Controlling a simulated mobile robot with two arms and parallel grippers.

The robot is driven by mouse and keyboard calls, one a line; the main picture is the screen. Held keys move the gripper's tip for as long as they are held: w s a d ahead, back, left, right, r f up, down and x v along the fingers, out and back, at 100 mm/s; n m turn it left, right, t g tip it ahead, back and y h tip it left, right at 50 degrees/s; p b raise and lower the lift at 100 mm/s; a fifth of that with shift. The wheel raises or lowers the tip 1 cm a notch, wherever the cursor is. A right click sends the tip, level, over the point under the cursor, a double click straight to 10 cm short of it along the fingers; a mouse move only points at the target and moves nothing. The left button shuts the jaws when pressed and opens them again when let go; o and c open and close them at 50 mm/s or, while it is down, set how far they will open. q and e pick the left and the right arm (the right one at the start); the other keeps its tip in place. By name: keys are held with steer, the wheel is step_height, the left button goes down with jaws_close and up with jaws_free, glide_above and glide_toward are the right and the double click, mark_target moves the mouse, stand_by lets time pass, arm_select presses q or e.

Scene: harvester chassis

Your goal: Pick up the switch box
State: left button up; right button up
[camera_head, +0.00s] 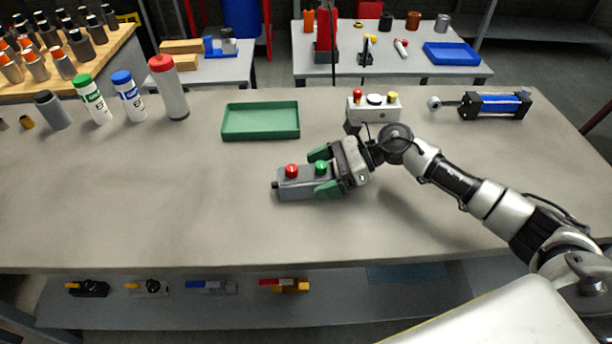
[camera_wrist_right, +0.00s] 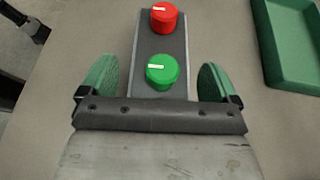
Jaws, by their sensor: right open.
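The switch box is a grey box (camera_head: 301,188) with a red and a green button on top, lying on the workbench in the head view. It also shows in the right wrist view (camera_wrist_right: 161,45), its near end between the fingers. My right gripper (camera_head: 322,169) has green fingertips and is open, with one finger on each side of the box's green-button end. In the right wrist view, a gap shows between each finger and the box. My left gripper is in neither view.
A green tray (camera_head: 261,136) lies behind the box. A white control box (camera_head: 374,107) stands behind my right arm, and a blue-black cylinder (camera_head: 495,105) lies at the right. Bottles (camera_head: 169,88) stand at the back left. The bench's front left is clear.

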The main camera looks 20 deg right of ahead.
steer(key=shift+a+f, duration=0.1)
steer(key=shift+a, duration=0.15)
steer(key=c, duration=1.1)
steer(key=shift+c, duration=0.7)
steer(key=shift+w, duration=0.1)
